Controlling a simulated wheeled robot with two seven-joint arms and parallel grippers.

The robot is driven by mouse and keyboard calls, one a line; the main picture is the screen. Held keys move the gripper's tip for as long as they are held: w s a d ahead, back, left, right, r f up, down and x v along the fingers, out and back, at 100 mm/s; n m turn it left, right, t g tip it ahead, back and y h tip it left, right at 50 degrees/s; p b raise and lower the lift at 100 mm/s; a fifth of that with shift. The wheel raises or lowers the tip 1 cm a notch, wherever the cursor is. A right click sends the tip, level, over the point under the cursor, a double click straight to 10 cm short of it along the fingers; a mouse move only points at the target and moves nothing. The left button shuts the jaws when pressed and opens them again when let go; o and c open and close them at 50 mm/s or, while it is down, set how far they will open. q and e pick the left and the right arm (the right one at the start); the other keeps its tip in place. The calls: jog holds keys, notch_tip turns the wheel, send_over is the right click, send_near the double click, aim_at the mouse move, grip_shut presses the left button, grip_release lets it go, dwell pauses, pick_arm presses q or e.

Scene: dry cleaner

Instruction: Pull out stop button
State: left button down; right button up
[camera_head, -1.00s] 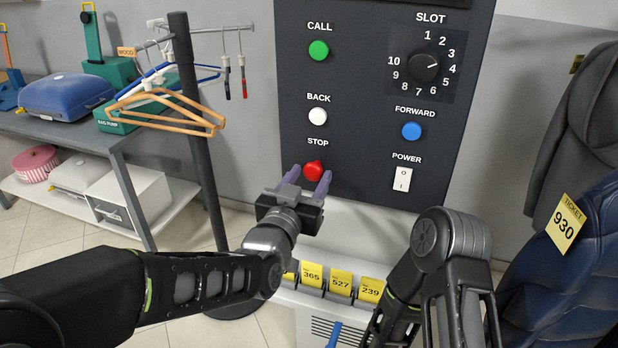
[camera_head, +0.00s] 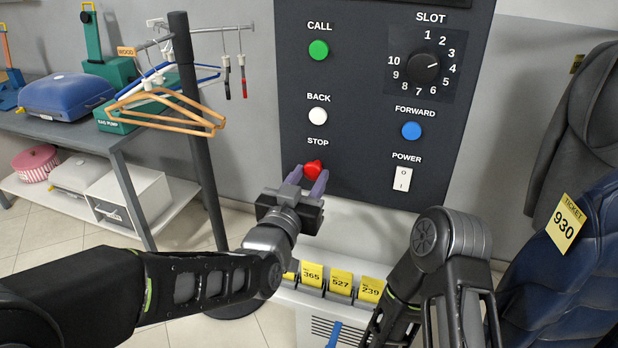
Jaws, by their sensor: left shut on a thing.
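The red stop button (camera_head: 313,169) is on the dark control panel (camera_head: 360,150), under the STOP label. My left gripper (camera_head: 308,178) is at the button, with its two purple fingers on either side of it. The fingers are shut on the button. The lower part of the button is partly hidden by the fingers. My right arm is in view at the lower right, but its gripper is not in view.
The panel also holds a green call button (camera_head: 318,50), a white back button (camera_head: 317,116), a blue forward button (camera_head: 411,131), a slot dial (camera_head: 426,68) and a power switch (camera_head: 402,179). Yellow number tags (camera_head: 341,284) stand below. A hanger rack (camera_head: 190,110) is at left.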

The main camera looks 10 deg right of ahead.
pick_arm(q)
jog(key=shift+s+a+f+b, duration=0.1)
jog(key=shift+s+a+b, duration=0.1)
jog(key=shift+b, duration=0.25)
jog(key=shift+s+a+b, duration=0.15)
jog(key=shift+s+b, duration=0.2)
jog(key=shift+b, duration=0.05)
jog(key=shift+s+a, duration=0.1)
jog(key=shift+s, duration=0.1)
jog(key=c, duration=0.9)
grip_release()
